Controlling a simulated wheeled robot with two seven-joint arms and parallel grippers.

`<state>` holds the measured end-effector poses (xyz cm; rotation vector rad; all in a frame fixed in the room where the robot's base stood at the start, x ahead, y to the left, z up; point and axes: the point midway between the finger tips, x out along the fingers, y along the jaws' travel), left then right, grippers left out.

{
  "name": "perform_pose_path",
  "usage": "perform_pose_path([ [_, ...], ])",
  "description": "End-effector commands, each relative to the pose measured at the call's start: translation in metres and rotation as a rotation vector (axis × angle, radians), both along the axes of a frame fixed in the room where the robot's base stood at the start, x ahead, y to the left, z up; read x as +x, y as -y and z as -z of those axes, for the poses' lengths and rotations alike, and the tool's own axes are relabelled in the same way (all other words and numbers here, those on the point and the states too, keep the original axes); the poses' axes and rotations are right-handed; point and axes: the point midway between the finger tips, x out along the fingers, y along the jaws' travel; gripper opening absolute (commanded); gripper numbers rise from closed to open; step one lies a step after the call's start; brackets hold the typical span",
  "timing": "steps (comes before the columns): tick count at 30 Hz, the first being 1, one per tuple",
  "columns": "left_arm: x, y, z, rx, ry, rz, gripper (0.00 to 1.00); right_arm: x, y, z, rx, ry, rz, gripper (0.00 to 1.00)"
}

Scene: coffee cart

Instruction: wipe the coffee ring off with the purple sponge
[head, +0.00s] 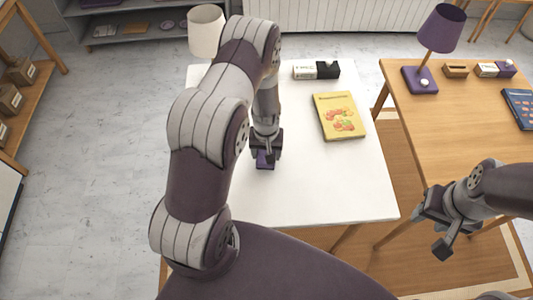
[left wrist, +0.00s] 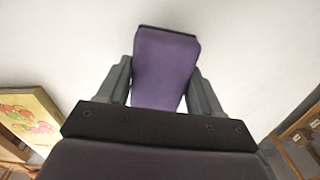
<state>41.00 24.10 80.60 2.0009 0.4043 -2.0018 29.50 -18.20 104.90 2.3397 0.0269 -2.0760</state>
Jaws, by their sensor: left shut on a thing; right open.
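The purple sponge (head: 265,160) is held between the fingers of my left gripper (head: 266,150), low over or on the white table. In the left wrist view the sponge (left wrist: 163,68) fills the gap between the two grey fingers of the left gripper (left wrist: 163,85). I cannot tell whether its underside touches the table. No coffee ring shows in either view; my left arm covers part of the tabletop. My right gripper (head: 436,230) is open and empty, beside the right edge of the white table.
On the white table (head: 330,190) lie a yellow book (head: 339,116) and a black-and-white box (head: 316,70). A white lamp (head: 206,30) stands at its back left. The wooden table (head: 440,95) at right holds a purple lamp (head: 441,28). The white table's front right is clear.

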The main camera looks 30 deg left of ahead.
Motion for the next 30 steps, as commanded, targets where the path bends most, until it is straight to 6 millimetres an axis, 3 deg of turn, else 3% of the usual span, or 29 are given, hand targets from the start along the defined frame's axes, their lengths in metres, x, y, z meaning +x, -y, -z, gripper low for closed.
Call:
perform_pose_path([
  [15,0.006,-0.002,-0.047,0.000,0.001,0.004,0.37,0.000,0.000,-0.036,0.000,0.000,0.000,0.43],
  [30,0.007,-0.002,-0.047,0.000,0.001,0.004,0.37,0.000,0.000,-0.035,0.000,0.000,0.000,0.43],
])
